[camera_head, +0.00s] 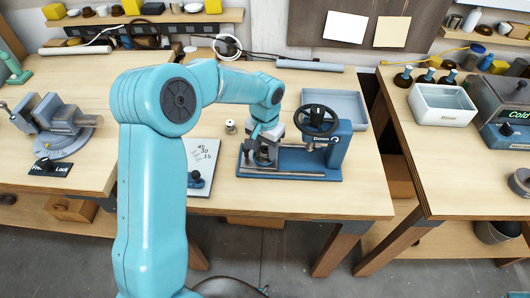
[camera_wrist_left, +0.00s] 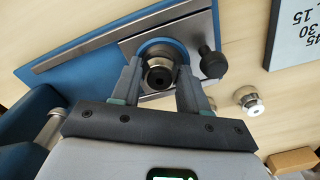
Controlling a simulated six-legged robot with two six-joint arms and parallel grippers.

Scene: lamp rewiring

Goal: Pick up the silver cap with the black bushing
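In the left wrist view a silver cap with a dark bushing in its middle (camera_wrist_left: 158,73) sits in a blue ring on the press's metal plate. My left gripper (camera_wrist_left: 160,72) is open, with one finger on each side of this cap. I cannot tell whether the fingers touch it. In the head view my left gripper (camera_head: 262,151) is low at the left part of the blue press (camera_head: 300,171) and hides the cap there. My right gripper is not in view.
The press's black handwheel (camera_head: 316,121) stands just right of my left gripper. A black knob (camera_wrist_left: 212,63) is beside the ring. A number board (camera_head: 203,160) lies left of the press, and a grey tray (camera_head: 335,107) stands behind it. Bare table lies in front.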

